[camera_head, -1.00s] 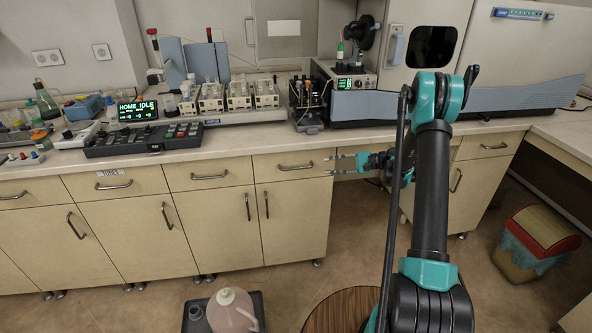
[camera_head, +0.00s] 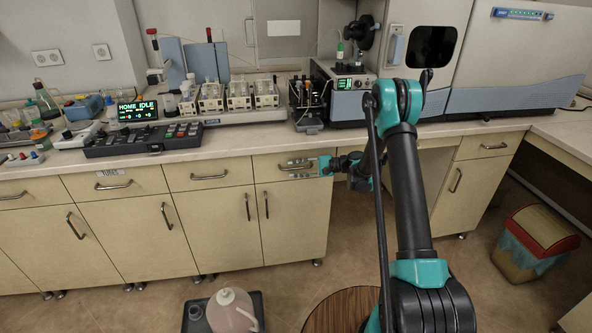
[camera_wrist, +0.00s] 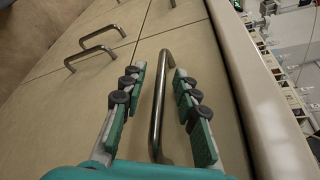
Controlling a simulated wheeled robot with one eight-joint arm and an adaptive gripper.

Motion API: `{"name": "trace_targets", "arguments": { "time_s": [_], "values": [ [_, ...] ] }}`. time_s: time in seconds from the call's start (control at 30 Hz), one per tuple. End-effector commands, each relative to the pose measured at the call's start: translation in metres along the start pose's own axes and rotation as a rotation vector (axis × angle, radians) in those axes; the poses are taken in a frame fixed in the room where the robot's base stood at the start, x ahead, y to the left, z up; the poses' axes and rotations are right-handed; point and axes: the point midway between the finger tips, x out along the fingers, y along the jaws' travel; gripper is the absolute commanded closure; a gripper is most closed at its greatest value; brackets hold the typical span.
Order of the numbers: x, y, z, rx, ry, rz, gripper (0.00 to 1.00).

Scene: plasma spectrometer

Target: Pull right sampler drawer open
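The drawer (camera_head: 268,175) at the right end of the left cabinet run is closed, its front level with the drawers beside it. Its metal bar handle (camera_wrist: 160,105) lies between my gripper's two fingers (camera_wrist: 159,80) in the wrist view. The fingers are spread, with a visible gap on both sides of the bar. In the head view my gripper (camera_head: 296,168) reaches in from the right at this drawer's front. Its fingers partly cover the handle there.
Other closed drawers with handles (camera_head: 209,177) run to the left, with cupboard doors (camera_head: 290,222) below. Another drawer (camera_head: 487,146) is at the far right. The worktop edge (camera_head: 225,148) overhangs above. A jug (camera_head: 233,312) in a tray and a bin (camera_head: 538,242) stand on the floor.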

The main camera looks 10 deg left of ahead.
Motion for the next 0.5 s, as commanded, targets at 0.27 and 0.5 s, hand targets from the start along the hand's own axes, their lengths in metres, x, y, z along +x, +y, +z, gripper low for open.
{"name": "trace_targets", "arguments": {
  "time_s": [0.27, 0.5],
  "values": [
    [0.0000, 0.0000, 0.0000, 0.000, 0.000, 0.000, 0.77],
    [-0.0002, 0.0000, 0.0000, 0.000, 0.000, 0.000, 1.00]
  ]
}}
